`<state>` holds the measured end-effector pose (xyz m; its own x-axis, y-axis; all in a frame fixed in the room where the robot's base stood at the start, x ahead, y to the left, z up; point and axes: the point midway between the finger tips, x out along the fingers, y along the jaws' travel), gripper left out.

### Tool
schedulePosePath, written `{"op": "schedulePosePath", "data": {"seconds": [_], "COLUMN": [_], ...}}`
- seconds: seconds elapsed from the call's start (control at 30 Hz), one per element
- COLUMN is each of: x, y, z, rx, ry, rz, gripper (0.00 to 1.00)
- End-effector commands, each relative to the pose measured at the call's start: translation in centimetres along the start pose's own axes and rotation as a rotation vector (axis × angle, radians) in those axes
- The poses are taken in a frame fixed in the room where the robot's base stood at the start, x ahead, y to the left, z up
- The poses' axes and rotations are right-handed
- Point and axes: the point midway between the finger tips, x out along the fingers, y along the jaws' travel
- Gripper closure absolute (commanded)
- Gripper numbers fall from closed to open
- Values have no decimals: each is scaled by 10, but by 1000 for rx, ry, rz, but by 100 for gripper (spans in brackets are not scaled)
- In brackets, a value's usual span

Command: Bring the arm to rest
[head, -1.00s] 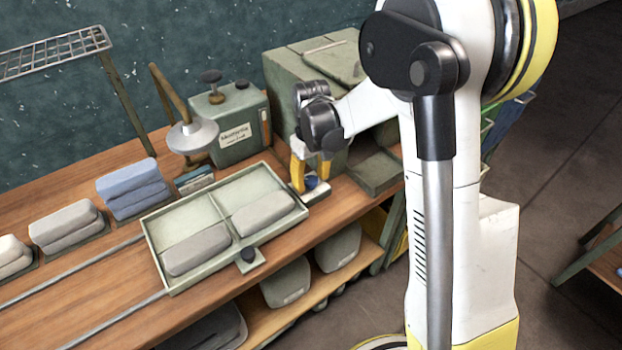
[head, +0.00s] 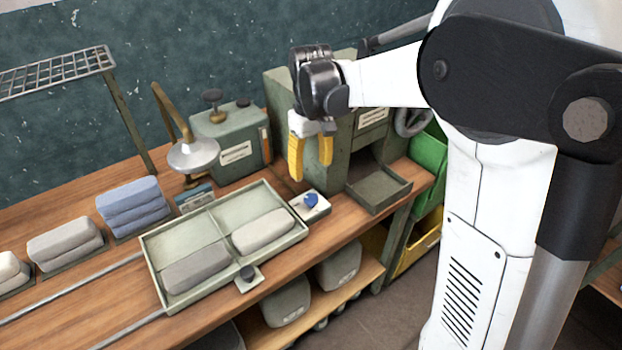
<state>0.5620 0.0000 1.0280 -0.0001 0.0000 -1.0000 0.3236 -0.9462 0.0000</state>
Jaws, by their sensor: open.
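My gripper (head: 311,160) hangs from my arm above the right part of the workbench, its yellow fingers pointing down and apart. It is open, with nothing seen between the fingers. It is raised clear of the bench, in front of the green machine. A small pale block with a blue knob (head: 311,202) sits on the bench below and a little right of the fingers. A two-part tray (head: 212,210) lies left of the gripper. A grey folded cloth (head: 197,269) is in its left compartment and a lighter one (head: 263,231) in its right.
A blue folded stack (head: 133,207) and a grey stack (head: 65,243) stand left of the tray. A lamp (head: 193,155) and a green box (head: 229,141) stand behind it. The green machine (head: 345,150) with its open bin (head: 379,186) is close to my gripper.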

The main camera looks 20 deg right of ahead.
Motion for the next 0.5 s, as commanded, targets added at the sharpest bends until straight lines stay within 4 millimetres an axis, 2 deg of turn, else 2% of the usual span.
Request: {"op": "schedulePosePath", "data": {"seconds": [0.13, 0.5], "x": [-6, -6], "y": [0, 0], "z": [0, 0], "rx": [0, 0], "ry": [0, 0], "rz": [0, 0], "gripper": [43, 43]}}
